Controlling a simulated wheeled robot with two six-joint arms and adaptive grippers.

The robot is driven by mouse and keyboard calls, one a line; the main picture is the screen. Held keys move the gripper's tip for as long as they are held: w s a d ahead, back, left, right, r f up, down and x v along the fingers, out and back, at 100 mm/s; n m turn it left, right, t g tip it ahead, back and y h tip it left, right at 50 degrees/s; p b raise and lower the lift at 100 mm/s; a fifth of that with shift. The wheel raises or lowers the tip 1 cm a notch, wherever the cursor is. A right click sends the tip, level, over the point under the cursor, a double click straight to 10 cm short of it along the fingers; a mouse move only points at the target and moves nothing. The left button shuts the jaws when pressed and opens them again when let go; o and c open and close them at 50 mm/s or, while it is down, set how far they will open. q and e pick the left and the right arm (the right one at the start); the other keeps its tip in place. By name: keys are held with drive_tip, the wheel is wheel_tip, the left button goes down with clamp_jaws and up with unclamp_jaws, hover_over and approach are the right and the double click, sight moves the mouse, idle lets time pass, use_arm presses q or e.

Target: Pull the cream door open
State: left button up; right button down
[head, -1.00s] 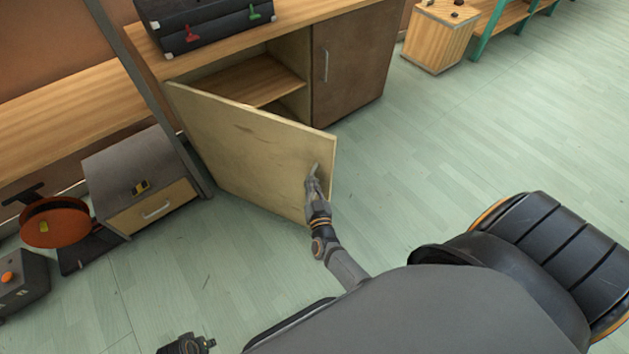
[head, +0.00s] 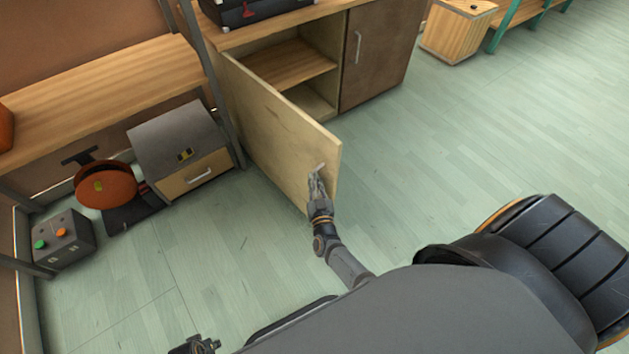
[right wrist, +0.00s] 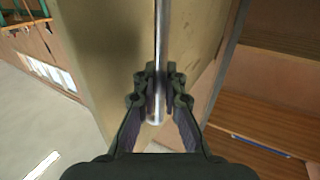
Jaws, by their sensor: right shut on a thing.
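The cream door (head: 270,125) of the low cabinet stands swung well out from its frame, hinged at its left edge. Its metal bar handle (right wrist: 161,35) runs between the fingers of my right gripper (head: 318,185). In the right wrist view the gripper (right wrist: 157,95) is shut on this handle, near the door's free edge. The open compartment (head: 290,70) behind the door shows a wooden shelf and looks empty. A dark part at the bottom edge of the head view looks like my left gripper (head: 196,346); its fingers are unclear.
A brown closed door (head: 375,60) is right of the opening. A grey drawer box (head: 175,135), an orange round object (head: 105,185) and a grey button box (head: 64,240) stand at left. The green floor (head: 470,140) to the right is clear.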

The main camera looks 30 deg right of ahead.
drive_tip(key=shift+s+f, duration=0.25)
drive_tip(key=c, duration=1.6)
unclamp_jaws()
drive_tip(key=shift+d+r, duration=0.1)
drive_tip(key=shift+o, duration=0.8)
drive_tip(key=shift+w+r, duration=0.1)
drive_tip(key=v, duration=0.7)
drive_tip(key=shift+s, duration=0.25)
